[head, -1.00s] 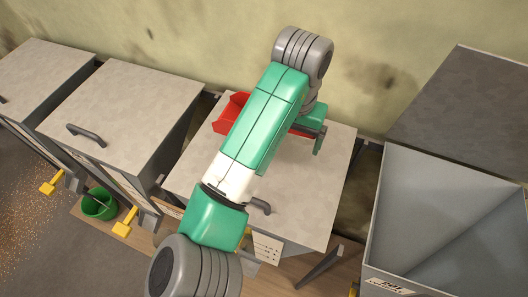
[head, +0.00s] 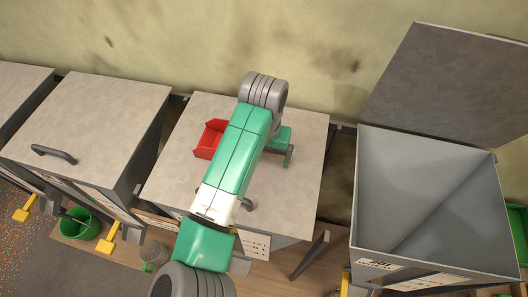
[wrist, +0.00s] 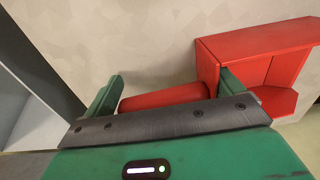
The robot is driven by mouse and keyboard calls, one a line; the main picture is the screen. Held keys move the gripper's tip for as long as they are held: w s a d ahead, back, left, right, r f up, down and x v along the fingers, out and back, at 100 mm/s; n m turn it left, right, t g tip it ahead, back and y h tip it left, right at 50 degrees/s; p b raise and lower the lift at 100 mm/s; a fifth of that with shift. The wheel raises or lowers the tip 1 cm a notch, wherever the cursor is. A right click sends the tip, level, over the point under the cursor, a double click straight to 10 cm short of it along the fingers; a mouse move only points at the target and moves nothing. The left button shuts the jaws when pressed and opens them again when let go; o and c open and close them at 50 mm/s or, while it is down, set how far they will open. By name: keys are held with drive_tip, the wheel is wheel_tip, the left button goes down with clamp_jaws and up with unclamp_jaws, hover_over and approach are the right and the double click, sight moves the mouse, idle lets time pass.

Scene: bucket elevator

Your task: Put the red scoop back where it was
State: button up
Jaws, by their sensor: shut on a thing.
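The red scoop (head: 209,139) shows over the light grey lid (head: 300,190) of the middle bin in the head view, with its open pan left of my arm. In the wrist view its red pan (wrist: 235,50) is at the upper right and its red handle (wrist: 160,98) lies between the two green fingers. My gripper (wrist: 170,93) is shut on the scoop. In the head view my arm covers part of the handle. The scoop is close to the lid; I cannot tell whether it touches.
An open grey hopper (head: 390,170) with a raised dark lid (head: 430,90) stands at the right. Another closed bin (head: 100,115) with a dark handle is at the left. A green bucket (head: 80,224) sits low at the left. The stained wall runs behind the bins.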

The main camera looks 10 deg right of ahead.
drive_tip(key=o, duration=0.9)
drive_tip(key=shift+c, duration=0.2)
wheel_tip(320, 180, up, 12)
drive_tip(key=p, duration=0.1)
drive_tip(key=shift+r, duration=0.2)
